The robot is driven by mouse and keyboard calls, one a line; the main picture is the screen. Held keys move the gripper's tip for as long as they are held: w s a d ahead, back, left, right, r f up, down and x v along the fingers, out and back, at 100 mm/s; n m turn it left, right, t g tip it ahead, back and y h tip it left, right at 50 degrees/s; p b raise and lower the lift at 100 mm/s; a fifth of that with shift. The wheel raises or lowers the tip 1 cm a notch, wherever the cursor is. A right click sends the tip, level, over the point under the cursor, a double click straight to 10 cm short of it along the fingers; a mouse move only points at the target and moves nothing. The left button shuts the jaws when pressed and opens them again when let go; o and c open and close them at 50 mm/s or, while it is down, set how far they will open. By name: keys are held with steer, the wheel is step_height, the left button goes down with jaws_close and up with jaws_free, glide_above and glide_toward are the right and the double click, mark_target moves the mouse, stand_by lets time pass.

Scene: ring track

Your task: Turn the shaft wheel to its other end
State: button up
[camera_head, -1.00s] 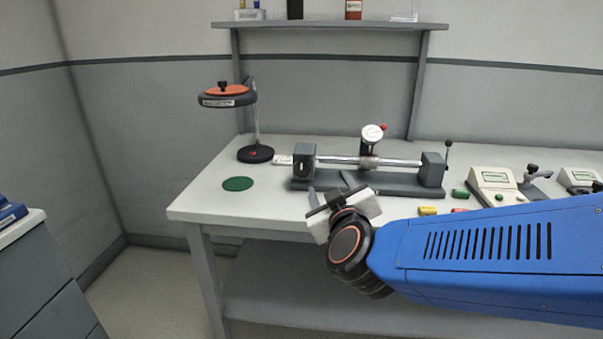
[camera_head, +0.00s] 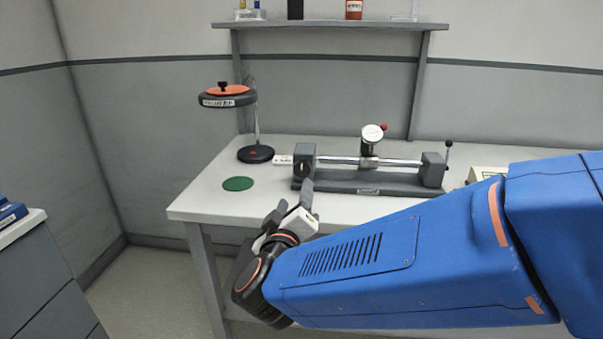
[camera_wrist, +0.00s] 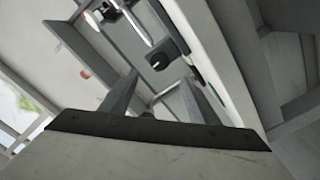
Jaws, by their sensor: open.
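A shaft fixture stands on the bench in the head view: a bright shaft (camera_head: 400,162) runs between a left grey block (camera_head: 304,164) and a right grey block (camera_head: 433,169), on a dark base (camera_head: 375,185). A dark round spot shows on the left block's front; I cannot tell surely which part is the shaft wheel. My gripper (camera_head: 293,203) is open and empty, below and in front of the left block, near the bench's front edge. In the wrist view, a grey block with a dark face (camera_wrist: 161,61) and the shaft appear beyond my open fingers (camera_wrist: 162,85), apart from them.
A round dial (camera_head: 372,133) stands up over the shaft. A small black-knobbed lever (camera_head: 447,150) is at the right. A magnifier lamp (camera_head: 228,96) and a green disc (camera_head: 238,184) are on the left of the bench (camera_head: 205,205). My arm hides the right front.

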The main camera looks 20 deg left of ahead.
mark_target(302, 171)
steer(key=x, duration=1.3)
steer(key=shift+w, duration=0.15)
steer(key=c, duration=1)
